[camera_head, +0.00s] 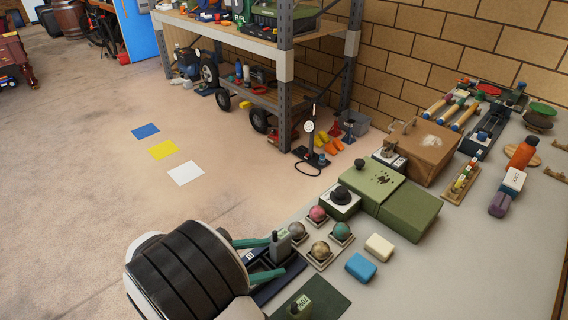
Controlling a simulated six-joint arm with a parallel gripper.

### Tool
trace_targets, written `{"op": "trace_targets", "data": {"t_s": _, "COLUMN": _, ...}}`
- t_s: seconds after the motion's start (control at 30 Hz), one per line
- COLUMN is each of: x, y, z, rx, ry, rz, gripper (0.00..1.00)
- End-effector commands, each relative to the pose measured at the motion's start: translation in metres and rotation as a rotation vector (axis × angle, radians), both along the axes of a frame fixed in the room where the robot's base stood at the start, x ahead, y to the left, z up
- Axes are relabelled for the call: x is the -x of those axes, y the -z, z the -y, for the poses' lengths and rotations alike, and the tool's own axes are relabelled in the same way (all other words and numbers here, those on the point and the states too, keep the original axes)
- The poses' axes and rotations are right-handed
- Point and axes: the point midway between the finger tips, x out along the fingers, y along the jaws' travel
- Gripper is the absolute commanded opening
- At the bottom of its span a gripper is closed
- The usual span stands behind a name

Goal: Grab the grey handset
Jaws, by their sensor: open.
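A grey handset (282,244) with a short dark antenna and a pale green patch stands upright in a dark blue tray or cradle (265,293) at the bottom centre. My gripper (278,256) reaches in from the left with two teal fingers spread apart. The upper finger ends just left of the handset and the lower finger passes in front of it, nearer the camera. The handset shows between the fingertips; I cannot tell whether either finger touches it. The handset's base is partly hidden by the tray and the lower finger.
Several balls on square stands (320,251) sit close right of the handset. A blue block (361,267), a cream block (379,247) and a green box (410,214) lie further right. A dark green mat (325,297) with an olive item (299,307) is at the bottom edge.

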Motion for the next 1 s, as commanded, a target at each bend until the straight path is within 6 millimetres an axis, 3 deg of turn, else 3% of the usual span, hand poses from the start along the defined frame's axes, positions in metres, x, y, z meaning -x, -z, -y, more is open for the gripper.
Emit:
{"op": "trace_targets", "data": {"t_s": 0.03, "x": -0.004, "y": 0.014, "z": -0.025, "rx": 0.075, "ry": -0.119, "rz": -0.021, "gripper": 0.78}}
{"op": "trace_targets", "data": {"t_s": 0.1, "x": -0.009, "y": 0.024, "z": -0.047, "rx": 0.145, "ry": -0.229, "rz": -0.036, "gripper": 0.78}}
{"op": "trace_targets", "data": {"t_s": 0.2, "x": -0.014, "y": 0.030, "z": -0.055, "rx": 0.185, "ry": -0.285, "rz": -0.044, "gripper": 0.78}}
{"op": "trace_targets", "data": {"t_s": 0.5, "x": -0.065, "y": 0.061, "z": -0.002, "rx": 0.185, "ry": -0.284, "rz": -0.045, "gripper": 0.78}}
{"op": "trace_targets", "data": {"t_s": 1.0, "x": -0.114, "y": 0.087, "z": 0.047, "rx": 0.182, "ry": -0.284, "rz": -0.044, "gripper": 0.78}}
